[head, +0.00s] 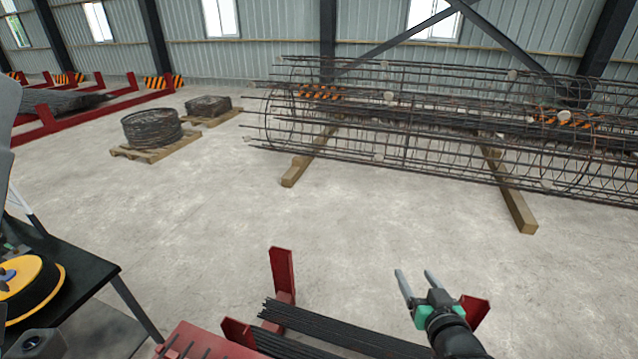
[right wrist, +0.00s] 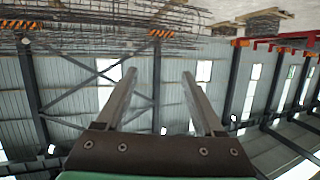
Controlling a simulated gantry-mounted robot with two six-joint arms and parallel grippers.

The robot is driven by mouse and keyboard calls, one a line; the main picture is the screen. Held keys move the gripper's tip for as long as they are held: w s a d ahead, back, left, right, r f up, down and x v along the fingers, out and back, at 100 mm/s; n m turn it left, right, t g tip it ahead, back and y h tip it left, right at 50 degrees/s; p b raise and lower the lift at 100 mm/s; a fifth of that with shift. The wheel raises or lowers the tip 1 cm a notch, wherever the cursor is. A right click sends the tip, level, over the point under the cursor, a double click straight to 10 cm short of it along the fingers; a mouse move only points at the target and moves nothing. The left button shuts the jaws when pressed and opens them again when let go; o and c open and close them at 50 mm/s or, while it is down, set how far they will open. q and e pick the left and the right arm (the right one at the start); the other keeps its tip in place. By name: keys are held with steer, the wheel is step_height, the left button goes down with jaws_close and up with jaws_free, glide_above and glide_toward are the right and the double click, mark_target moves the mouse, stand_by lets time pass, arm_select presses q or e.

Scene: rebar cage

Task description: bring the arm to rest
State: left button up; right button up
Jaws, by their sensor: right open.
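My right gripper (head: 417,284) is at the lower right of the head view, its two fingers apart and nothing between them. It is above and beside the bundle of dark rebar rods (head: 340,332) in the red rack (head: 282,270). In the right wrist view my right gripper (right wrist: 160,84) is also open and empty. That view is upside down and looks towards the wall, with the rebar cage (right wrist: 90,32) at its top. In the head view the rebar cage (head: 405,130) lies on wooden beams at the back right. My left gripper does not show.
A black table (head: 95,262) with a yellow-rimmed reel (head: 35,288) stands at the lower left. Wire coils (head: 152,128) sit on pallets further back. A red rack (head: 48,120) stands at the far left. The middle floor is clear.

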steer(key=s+a+r+t+y, duration=0.1)
steer(key=s+a+r+t, duration=0.15)
steer(key=r, duration=0.75)
steer(key=s+a+r+n+t, duration=0.1)
steer(key=s+r+t, duration=0.15)
steer(key=r, duration=0.75)
steer(key=s+a+r+t+y, duration=0.1)
steer(key=a+r+t, duration=0.15)
steer(key=r, duration=0.75)
steer(key=s+r+n+t+p, duration=0.1)
steer(key=s+r+t, duration=0.4)
steer(key=s+r, duration=0.8)
steer(key=shift+s+d+r+t+y, duration=0.15)
steer(key=shift+s+r+t+y, duration=0.25)
steer(key=shift+s, duration=0.55)
steer(key=shift+w, duration=0.1)
steer(key=shift+o, duration=0.2)
